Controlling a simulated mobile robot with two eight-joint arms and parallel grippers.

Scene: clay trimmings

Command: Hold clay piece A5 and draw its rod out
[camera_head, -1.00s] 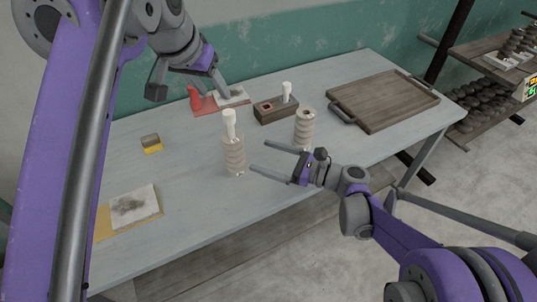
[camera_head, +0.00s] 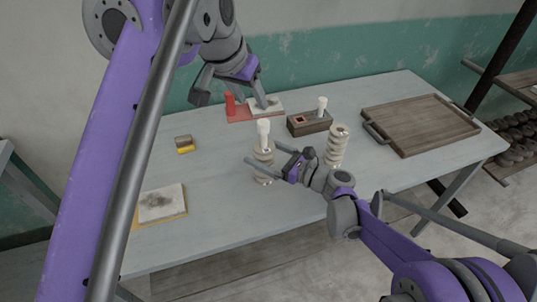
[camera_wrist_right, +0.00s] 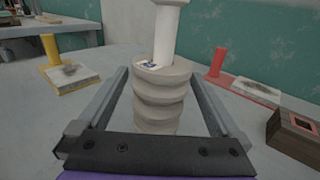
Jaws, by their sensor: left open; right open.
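A pale ridged clay piece (camera_head: 264,175) stands upright on the table with a white rod (camera_head: 264,131) rising from its top. In the right wrist view, the clay piece (camera_wrist_right: 160,100) has a small label on its top edge, too small to read, beside the rod (camera_wrist_right: 153,38). My right gripper (camera_head: 262,153) is open, with one finger on each side of the clay piece; gaps show between the fingers and the clay. My left gripper (camera_head: 232,98) is open and empty, high over the back left of the table, away from the piece.
A second ridged clay piece (camera_head: 336,148) with no rod stands to the right. Behind are a dark wooden block (camera_head: 310,125) holding a white rod and a red stand (camera_head: 238,114) with a pad. A wooden tray (camera_head: 420,125) lies at right; a yellow-edged pad (camera_head: 161,203) lies at left.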

